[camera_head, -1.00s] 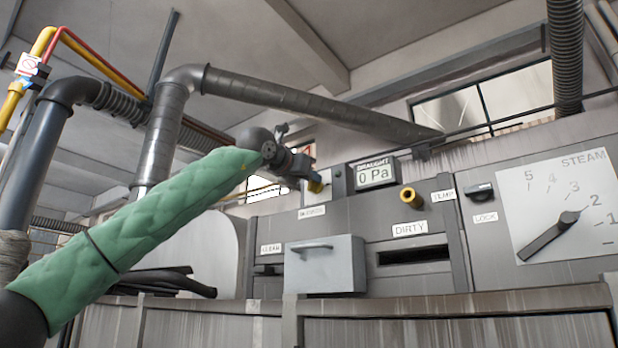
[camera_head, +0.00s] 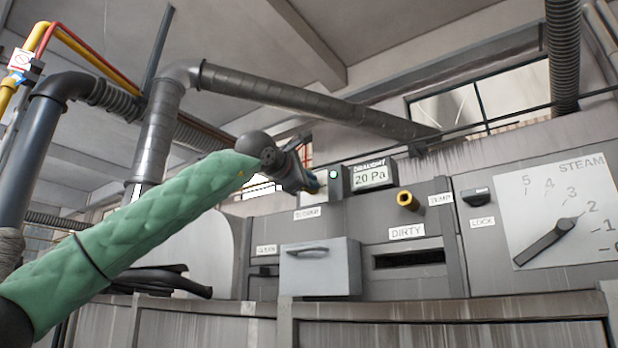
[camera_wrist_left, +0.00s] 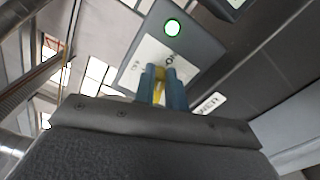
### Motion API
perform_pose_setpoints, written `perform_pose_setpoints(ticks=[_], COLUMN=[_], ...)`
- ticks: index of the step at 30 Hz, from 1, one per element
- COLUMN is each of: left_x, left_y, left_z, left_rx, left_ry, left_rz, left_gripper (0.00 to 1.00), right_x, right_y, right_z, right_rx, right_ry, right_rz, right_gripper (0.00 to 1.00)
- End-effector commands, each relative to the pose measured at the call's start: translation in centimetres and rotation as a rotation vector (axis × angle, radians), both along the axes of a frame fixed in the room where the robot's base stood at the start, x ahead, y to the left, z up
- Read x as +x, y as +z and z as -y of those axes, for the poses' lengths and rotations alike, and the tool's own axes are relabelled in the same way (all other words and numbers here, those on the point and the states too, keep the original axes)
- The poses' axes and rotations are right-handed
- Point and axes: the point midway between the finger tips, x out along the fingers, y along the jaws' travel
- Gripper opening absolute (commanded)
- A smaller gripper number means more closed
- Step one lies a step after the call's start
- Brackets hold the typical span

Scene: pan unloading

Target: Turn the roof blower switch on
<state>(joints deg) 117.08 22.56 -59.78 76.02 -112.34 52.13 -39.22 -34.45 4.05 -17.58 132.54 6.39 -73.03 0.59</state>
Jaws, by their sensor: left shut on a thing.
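The roof blower switch panel (camera_head: 325,198) is a light plate on the machine front, above a label too blurred to read. Its round lamp (camera_wrist_left: 172,27) glows green in the left wrist view. My left gripper (camera_head: 318,183) is at the panel, its blue fingers (camera_wrist_left: 163,88) shut on a yellow piece that seems to be the switch (camera_wrist_left: 159,77). The fingers hide most of the switch, so its exact angle cannot be told. The draught display (camera_head: 371,175) beside the panel reads 20 Pa. My right gripper is out of view.
A brass knob (camera_head: 407,200) sticks out right of the display. Below are the DIRTY slot (camera_head: 409,258) and a grey box with a handle (camera_head: 319,268). A large pipe (camera_head: 320,105) crosses above my arm.

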Motion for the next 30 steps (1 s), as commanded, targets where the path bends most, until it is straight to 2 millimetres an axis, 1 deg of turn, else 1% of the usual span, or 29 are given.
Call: perform_pose_setpoints(ticks=[1, 6, 8, 18, 30], left_x=[0.0, 0.0, 0.0, 0.0, 0.0], left_y=[0.0, -0.3, -0.4, -0.7, -0.9], left_z=[0.0, 0.1, 0.1, 0.1, 0.1], left_rx=[0.031, 0.138, 0.170, 0.283, 0.306], left_ry=[0.000, 0.001, 0.000, 0.001, 0.000], left_rz=[0.022, 0.099, 0.121, 0.203, 0.219], left_gripper=[0.00, 0.00, 0.00, 0.00, 0.00], right_x=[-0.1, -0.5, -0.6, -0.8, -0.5], right_y=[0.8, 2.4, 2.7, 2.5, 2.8], right_z=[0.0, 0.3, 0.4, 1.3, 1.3], right_rx=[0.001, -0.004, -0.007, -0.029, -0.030], right_ry=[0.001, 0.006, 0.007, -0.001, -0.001], right_rz=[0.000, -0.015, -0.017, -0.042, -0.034], right_gripper=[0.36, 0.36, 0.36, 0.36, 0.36])
